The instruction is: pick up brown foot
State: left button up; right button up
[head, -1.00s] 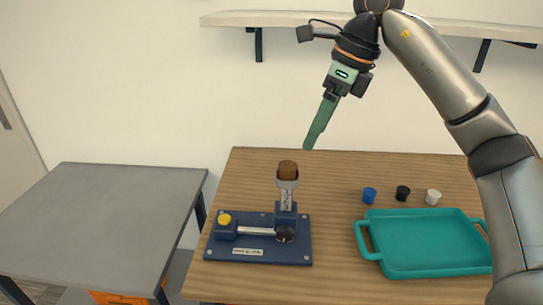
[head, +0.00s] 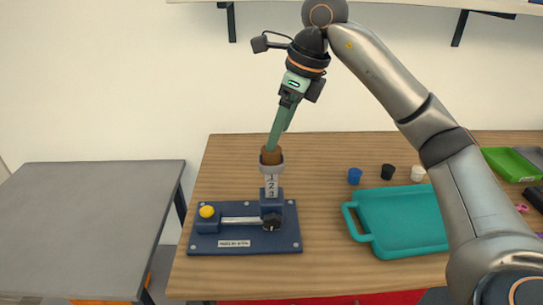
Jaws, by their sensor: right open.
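The brown foot (head: 271,156) sits in the top of a grey numbered holder (head: 271,180) on a blue fixture (head: 240,238) at the left of the wooden table. My right gripper (head: 271,149) points down from above, with its green fingers' tips at the top of the brown foot. The fingers overlap the foot in the picture, and I cannot tell whether they touch it. The right gripper is open. My left gripper is not in view.
A teal tray (head: 361,238) lies right of the fixture. Blue (head: 354,176), black (head: 388,172) and white (head: 417,173) feet stand behind it. A green tray (head: 505,163) is at the right. A grey table (head: 90,220) stands at left.

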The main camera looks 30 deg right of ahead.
aim_at(271, 156)
jog(key=x, duration=0.4)
grip_shut()
dwell(0.6)
